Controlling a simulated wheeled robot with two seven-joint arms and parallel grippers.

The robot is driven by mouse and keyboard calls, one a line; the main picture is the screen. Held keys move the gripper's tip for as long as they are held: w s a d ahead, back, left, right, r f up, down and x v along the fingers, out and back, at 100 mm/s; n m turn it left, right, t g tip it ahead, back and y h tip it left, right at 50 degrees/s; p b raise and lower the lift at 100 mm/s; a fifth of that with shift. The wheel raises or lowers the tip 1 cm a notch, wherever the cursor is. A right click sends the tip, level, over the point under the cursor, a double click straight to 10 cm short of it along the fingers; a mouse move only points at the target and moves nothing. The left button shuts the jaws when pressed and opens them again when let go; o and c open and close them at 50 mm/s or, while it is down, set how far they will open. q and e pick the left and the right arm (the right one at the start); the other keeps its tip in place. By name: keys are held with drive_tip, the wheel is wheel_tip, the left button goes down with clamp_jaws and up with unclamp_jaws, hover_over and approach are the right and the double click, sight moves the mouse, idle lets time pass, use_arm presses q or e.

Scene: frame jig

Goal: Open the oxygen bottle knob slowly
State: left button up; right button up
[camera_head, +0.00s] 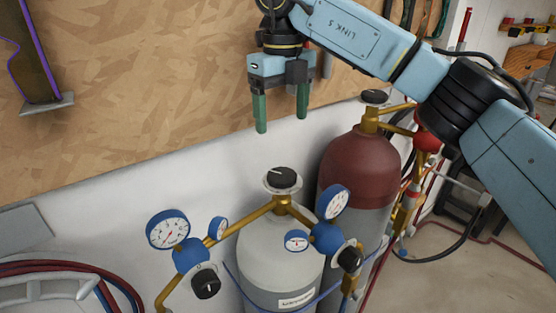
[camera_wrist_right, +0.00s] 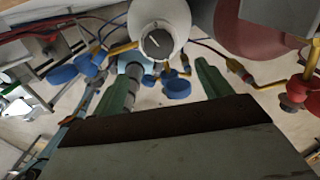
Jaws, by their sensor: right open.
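The white-topped grey bottle (camera_head: 280,255) stands at the lower middle of the head view. Its black knob (camera_head: 282,178) sits on top of a brass valve. The knob also shows in the right wrist view (camera_wrist_right: 158,42), beyond my fingers. My right gripper (camera_head: 282,128) is open and empty, with two green fingers pointing down. It hangs above the knob and apart from it. The fingers also show in the right wrist view (camera_wrist_right: 160,82). A second bottle with a dark red top (camera_head: 358,170) stands behind to the right, with its own black knob (camera_head: 375,96). My left gripper is not in view.
Blue-bodied gauges (camera_head: 168,230) flank the knob on the left, and another gauge (camera_head: 335,202) on the right. A chipboard panel (camera_head: 150,80) on a white wall is behind. Red and blue hoses (camera_head: 60,267) lie at the lower left. Free floor shows at right.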

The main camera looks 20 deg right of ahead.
hover_over(283, 175)
drive_tip(key=f, duration=0.5)
drive_tip(key=shift+s, duration=0.2)
drive_tip(key=f, duration=0.3)
drive_tip(key=shift+w+f, duration=0.2)
drive_tip(key=shift+w, duration=0.1)
wheel_tip(283, 175, down, 2)
drive_tip(key=shift+s+f+p, duration=0.1)
drive_tip(key=shift+f+p, duration=0.1)
drive_tip(key=shift+p, duration=0.1)
drive_tip(key=shift+f, duration=0.65)
drive_tip(key=shift+c, duration=0.4)
drive_tip(key=c, duration=0.9)
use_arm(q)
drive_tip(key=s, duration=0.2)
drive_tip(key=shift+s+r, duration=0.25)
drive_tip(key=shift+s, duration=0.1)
